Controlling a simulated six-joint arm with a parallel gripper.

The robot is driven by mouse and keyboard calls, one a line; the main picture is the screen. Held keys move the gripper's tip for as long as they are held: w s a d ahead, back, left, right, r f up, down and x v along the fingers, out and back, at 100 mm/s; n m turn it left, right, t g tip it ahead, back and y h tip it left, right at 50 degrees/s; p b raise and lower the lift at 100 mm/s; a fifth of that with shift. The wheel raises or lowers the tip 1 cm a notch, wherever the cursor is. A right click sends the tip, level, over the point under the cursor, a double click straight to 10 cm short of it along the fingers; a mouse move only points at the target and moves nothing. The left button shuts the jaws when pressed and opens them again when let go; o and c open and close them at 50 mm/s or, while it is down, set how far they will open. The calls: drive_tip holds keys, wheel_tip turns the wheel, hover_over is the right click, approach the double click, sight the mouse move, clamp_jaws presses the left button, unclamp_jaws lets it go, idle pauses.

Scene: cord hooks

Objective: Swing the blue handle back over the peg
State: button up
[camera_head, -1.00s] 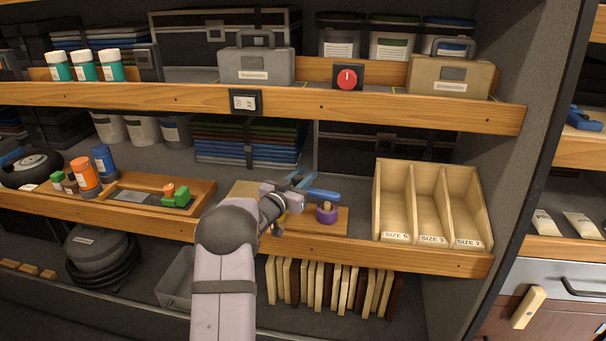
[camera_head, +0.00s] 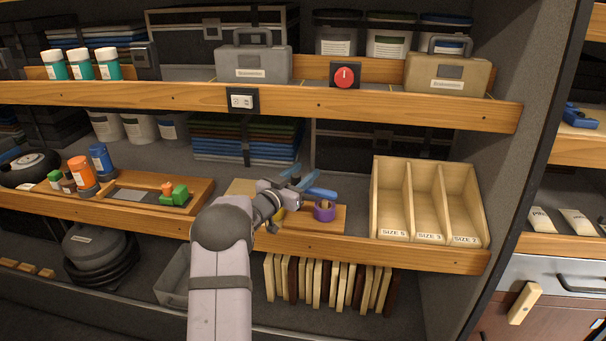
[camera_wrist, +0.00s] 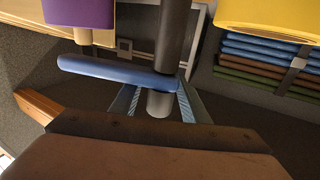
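The blue handle (camera_head: 319,193) is a rounded bar on the middle shelf, just right of my gripper (camera_head: 286,182). In the wrist view the blue handle (camera_wrist: 112,70) lies nearly level, its right end crossing a dark upright rod (camera_wrist: 172,40) that may be the peg. My gripper (camera_wrist: 159,102) has its two hatched fingers apart, one on each side of the rod's lower end. The fingers sit just below the handle in that picture. I cannot tell whether they touch it or the rod. Another blue piece (camera_head: 291,170) shows beside the gripper in the head view.
A purple ring-like piece (camera_head: 325,211) stands close on the right, on a wooden board. A three-slot wooden rack (camera_head: 408,200) stands further right. A wooden tray (camera_head: 200,190) lies left. The shelf's front lip (camera_head: 340,247) runs below.

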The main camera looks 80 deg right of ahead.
sight(293, 181)
drive_tip(key=shift+b+v, duration=0.6)
drive_tip(key=shift+v, duration=3.1)
